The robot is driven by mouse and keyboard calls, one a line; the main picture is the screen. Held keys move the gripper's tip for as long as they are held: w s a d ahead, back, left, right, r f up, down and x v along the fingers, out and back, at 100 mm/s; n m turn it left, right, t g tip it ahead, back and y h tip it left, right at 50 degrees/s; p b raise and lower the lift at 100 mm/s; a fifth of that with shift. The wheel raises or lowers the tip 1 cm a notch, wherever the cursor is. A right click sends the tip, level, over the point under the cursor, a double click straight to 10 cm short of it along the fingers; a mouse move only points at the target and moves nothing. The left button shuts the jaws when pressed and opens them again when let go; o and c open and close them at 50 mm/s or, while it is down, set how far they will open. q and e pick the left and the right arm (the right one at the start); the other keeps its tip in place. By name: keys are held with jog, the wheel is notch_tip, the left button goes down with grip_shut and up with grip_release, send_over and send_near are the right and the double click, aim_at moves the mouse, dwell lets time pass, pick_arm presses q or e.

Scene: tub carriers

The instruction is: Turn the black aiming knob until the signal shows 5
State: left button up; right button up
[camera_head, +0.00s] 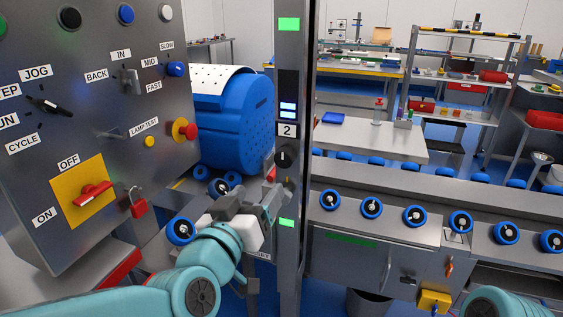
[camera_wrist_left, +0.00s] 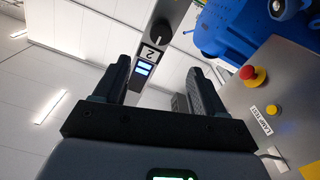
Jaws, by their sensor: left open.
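The black aiming knob (camera_head: 284,159) sits on the front of a grey upright post (camera_head: 290,60), below a white label reading 2. It also shows in the left wrist view (camera_wrist_left: 161,32), ahead of the fingers. Above the label, the signal display (camera_head: 287,110) has lit pale-blue bars, about two; it also shows in the wrist view (camera_wrist_left: 143,69). My left gripper (camera_head: 271,192) is just below the knob, apart from it. In the wrist view its two dark fingers (camera_wrist_left: 160,72) are spread with nothing between them. My right gripper is out of view.
A control panel (camera_head: 95,110) with switches, a red-yellow stop button (camera_head: 184,131) and a padlock (camera_head: 136,203) stands close on the left. A blue drum (camera_head: 235,115) is behind it. A roller conveyor (camera_head: 400,232) runs to the right of the post.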

aim_at(282, 159)
pick_arm(q)
jog(key=p+x, duration=0.1)
jog(key=x, duration=1.3)
jog(key=shift+f+p, duration=0.15)
jog(key=shift+p, duration=0.2)
jog(key=c, duration=1.1)
jog(key=shift+o, duration=0.2)
jog(key=shift+f+n+b, duration=0.1)
jog(key=shift+n+b, duration=0.5)
jog(key=shift+b, duration=0.15)
jog(key=n+b, duration=0.2)
jog(key=n, duration=0.1)
jog(key=shift+b, duration=0.4)
jog(key=n+b, duration=0.1)
jog(key=n, duration=0.1)
jog(key=shift+n, duration=0.3)
jog(key=shift+a+n+b, duration=0.1)
jog(key=shift+n+b, duration=0.75)
jog(key=shift+n, duration=0.35)
